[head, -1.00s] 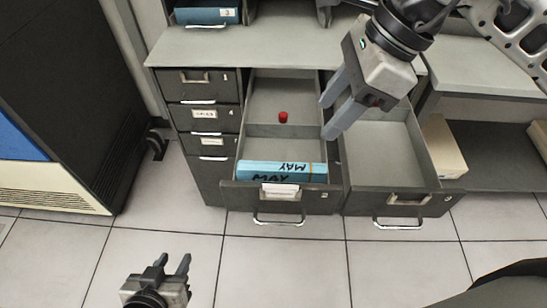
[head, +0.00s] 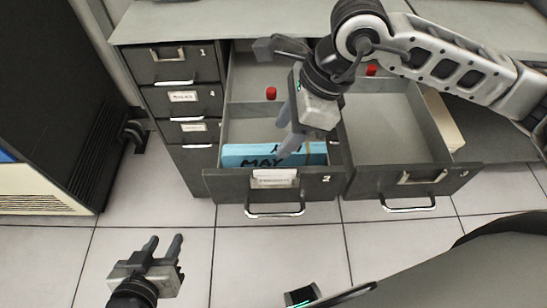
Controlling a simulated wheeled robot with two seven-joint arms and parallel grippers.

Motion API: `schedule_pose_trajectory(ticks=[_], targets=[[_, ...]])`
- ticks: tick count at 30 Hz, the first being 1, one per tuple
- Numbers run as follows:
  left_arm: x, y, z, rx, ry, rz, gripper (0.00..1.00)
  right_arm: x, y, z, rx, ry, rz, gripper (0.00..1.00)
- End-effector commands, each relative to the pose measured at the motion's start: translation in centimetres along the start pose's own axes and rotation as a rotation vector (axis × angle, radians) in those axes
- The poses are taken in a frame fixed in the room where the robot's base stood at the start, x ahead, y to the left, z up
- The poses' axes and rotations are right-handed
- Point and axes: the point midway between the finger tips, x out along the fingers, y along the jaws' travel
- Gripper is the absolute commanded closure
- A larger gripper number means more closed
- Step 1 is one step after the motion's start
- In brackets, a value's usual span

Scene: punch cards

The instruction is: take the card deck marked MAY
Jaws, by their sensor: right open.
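The blue card deck marked MAY (head: 245,157) lies in the front compartment of the open middle drawer (head: 215,178), against the front panel. A band crosses it near its right end, and my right gripper hides part of it. My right gripper (head: 285,132) is open and points down over this drawer, its fingers above or beside the deck's right half. I cannot tell whether they touch it. My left gripper (head: 164,240) is open and empty, low over the floor at the bottom left.
A second open drawer (head: 395,130) stands to the right, its visible front part empty. A red knob-like object (head: 271,93) is in the middle drawer's rear part; another red one (head: 371,70) is further right. Closed drawers (head: 182,98) are at left. The tiled floor in front is clear.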

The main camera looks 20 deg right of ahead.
Motion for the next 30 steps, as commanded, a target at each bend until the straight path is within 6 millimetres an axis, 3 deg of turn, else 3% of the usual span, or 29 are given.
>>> schedule_pose_trajectory(ticks=[5,13,22,23,27,28,30], targets=[[-0.1,0.0,-0.1,0.002,-0.001,-0.001,0.64,1.1,0.0,0.0,0.0,0.001,0.002,0.53],[-0.3,-0.1,-0.2,0.01,-0.007,-0.005,0.64,5.0,0.0,0.1,0.0,0.0,0.004,0.53],[-0.1,-0.1,0.2,0.012,-0.016,-0.006,0.64,5.7,0.0,0.0,0.0,0.0,0.0,0.53],[-0.1,-0.1,0.2,0.012,-0.016,-0.006,0.64,5.7,0.0,0.0,0.0,0.0,0.0,0.55],[-0.1,-0.1,0.1,0.013,-0.016,-0.006,0.64,5.7,0.0,0.0,0.0,0.0,0.0,0.94],[-0.1,-0.1,0.1,0.013,-0.016,-0.006,0.64,5.7,0.0,0.0,0.0,0.0,0.0,1.0],[-0.1,-0.1,0.1,0.013,-0.015,-0.006,0.64,5.6,-0.1,0.1,-0.001,-0.002,-0.001,1.0]])
